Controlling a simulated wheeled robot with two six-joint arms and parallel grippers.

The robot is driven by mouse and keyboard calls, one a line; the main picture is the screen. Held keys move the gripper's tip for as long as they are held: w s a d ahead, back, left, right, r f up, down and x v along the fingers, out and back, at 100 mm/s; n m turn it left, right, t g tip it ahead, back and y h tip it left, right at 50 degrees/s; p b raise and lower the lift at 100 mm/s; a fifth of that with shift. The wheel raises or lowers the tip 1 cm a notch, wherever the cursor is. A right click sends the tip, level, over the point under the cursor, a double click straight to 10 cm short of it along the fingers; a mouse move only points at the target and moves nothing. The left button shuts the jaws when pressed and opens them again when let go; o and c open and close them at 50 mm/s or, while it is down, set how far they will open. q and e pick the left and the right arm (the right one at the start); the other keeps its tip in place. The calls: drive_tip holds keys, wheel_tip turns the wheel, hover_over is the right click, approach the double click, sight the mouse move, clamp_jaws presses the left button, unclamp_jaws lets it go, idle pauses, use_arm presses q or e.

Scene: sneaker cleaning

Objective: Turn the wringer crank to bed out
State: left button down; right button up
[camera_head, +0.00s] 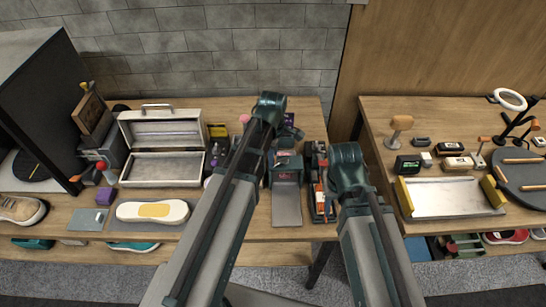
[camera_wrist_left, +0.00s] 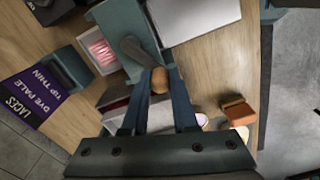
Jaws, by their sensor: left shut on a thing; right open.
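In the left wrist view, the brown knob (camera_wrist_left: 159,80) of the wringer crank sits between the fingers of my left gripper (camera_wrist_left: 160,92), which is shut on it. The grey crank arm (camera_wrist_left: 140,52) runs from the knob up to the teal wringer body (camera_wrist_left: 118,25). The flat grey bed (camera_wrist_left: 190,15) lies beside the body. In the head view, the wringer (camera_head: 285,172) stands mid-table with its grey bed (camera_head: 287,206) reaching toward me. My left arm hides the crank and left gripper there. My right arm shows right of the wringer; its gripper cannot be made out.
A purple laces box (camera_wrist_left: 40,95) and an orange block (camera_wrist_left: 238,110) lie near the wringer. An open white case (camera_head: 162,172) and a shoe sole (camera_head: 152,211) are on the left. The right table holds a grey tray (camera_head: 450,198). A gap separates the tables.

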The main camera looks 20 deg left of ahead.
use_arm(q)
drive_tip(key=m, duration=0.2)
drive_tip(key=w+a+m, duration=0.1)
drive_tip(key=shift+w+m, duration=0.3)
drive_tip(key=shift+m, duration=0.1)
drive_tip(key=m, duration=0.1)
drive_tip(key=w+m, duration=0.1)
drive_tip(key=shift+a+m, duration=0.15)
drive_tip(key=shift+m, duration=0.25)
drive_tip(key=w+m, duration=0.1)
drive_tip(key=m, duration=0.1)
drive_tip(key=shift+w+m, duration=0.15)
drive_tip(key=shift+m, duration=0.15)
drive_tip(key=shift+w+d+m, duration=0.6)
drive_tip(key=shift+w+m, duration=0.1)
drive_tip(key=shift+m, duration=1.65)
drive_tip(key=shift+w+d+m, duration=0.55)
drive_tip(key=shift+w+m, duration=0.2)
drive_tip(key=shift+m, duration=1.65)
drive_tip(key=shift+w+d+m, duration=0.6)
drive_tip(key=shift+w+m, duration=0.1)
drive_tip(key=shift+m, duration=1.65)
